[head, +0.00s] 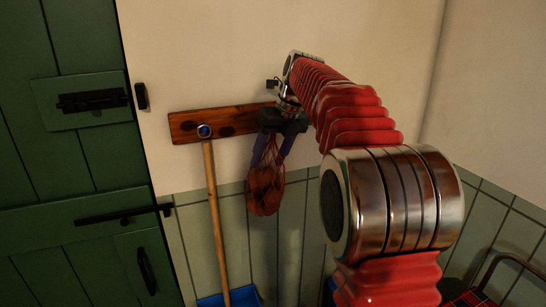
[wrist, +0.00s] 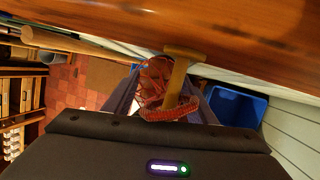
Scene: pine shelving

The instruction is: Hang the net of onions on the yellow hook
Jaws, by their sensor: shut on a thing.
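The net of onions (head: 265,190) is a red mesh bag with brown onions, hanging below my gripper (head: 271,150) in front of the wall. My gripper is shut on the net near its top. In the wrist view, the net (wrist: 153,80) shows between the fingers, with its thick red loop (wrist: 170,111). The yellow hook (wrist: 182,72) sticks out from the wooden rail (wrist: 220,22) towards my gripper. The red loop crosses at the hook's outer end; I cannot tell whether it is around the hook. In the head view my gripper and arm hide the yellow hook.
The rail (head: 185,127) is fixed to the cream wall above green panelling. A blue hook (head: 204,131) on its left holds a long wooden handle (head: 216,215) close to the net. A green door (head: 60,190) stands left. A blue bin (wrist: 238,103) sits below, in the wrist view.

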